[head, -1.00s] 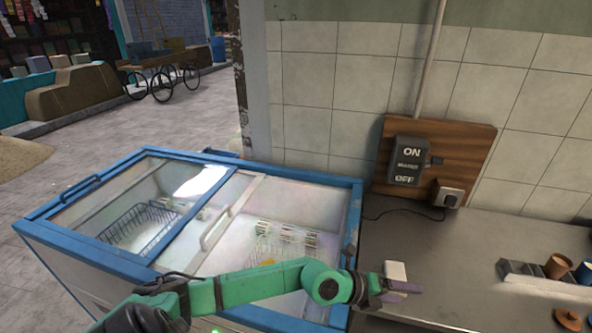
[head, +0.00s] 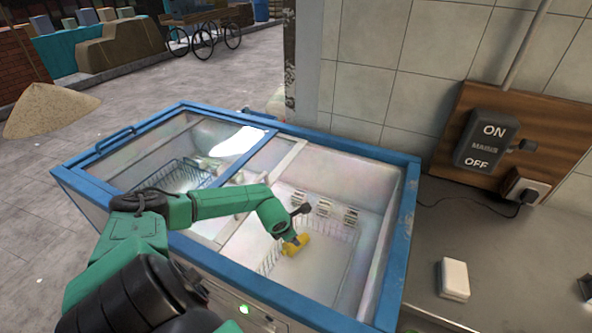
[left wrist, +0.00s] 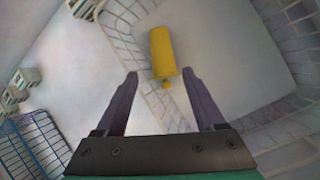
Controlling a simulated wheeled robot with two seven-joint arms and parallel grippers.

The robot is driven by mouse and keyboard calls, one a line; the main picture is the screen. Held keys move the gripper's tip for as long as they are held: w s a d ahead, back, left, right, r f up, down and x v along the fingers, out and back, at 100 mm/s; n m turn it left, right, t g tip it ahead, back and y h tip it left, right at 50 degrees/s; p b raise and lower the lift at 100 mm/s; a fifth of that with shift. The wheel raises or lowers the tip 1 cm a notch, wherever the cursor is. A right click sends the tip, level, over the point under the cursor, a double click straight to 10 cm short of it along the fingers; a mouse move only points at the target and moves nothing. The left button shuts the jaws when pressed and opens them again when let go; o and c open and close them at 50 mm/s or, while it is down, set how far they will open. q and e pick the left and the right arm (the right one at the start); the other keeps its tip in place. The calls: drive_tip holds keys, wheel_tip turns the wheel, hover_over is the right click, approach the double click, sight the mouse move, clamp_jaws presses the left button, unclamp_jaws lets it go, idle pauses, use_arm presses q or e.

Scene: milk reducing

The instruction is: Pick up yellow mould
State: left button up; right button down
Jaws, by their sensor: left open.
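The yellow mould (head: 296,245) lies inside the open right part of the blue-framed freezer (head: 411,215). In the left wrist view the yellow mould (left wrist: 163,53) is a cylinder with a small knob at its near end, beside a wire basket (left wrist: 128,40). My left gripper (head: 292,237) reaches down into the freezer above the mould; its fingers are hard to make out in the head view. In the left wrist view my left gripper (left wrist: 161,82) is open and empty, with the mould ahead of and between its fingertips, not clasped. My right gripper is not in view.
The freezer's walls and blue rim surround my left gripper. A sliding lid covers the left part, with a basket (head: 172,177) beneath. A white block (head: 454,279) lies on the counter (head: 440,235) to the right.

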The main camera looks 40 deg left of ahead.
sight(311, 258)
use_arm(q)
drive_tip(key=b+x, duration=0.1)
drive_tip(key=x, duration=0.5)
drive_tip(key=b+x, duration=0.1)
drive_tip(key=x, duration=0.5)
drive_tip(key=shift+s+d+b, duration=0.2)
drive_tip(key=shift+b, duration=0.2)
clamp_jaws()
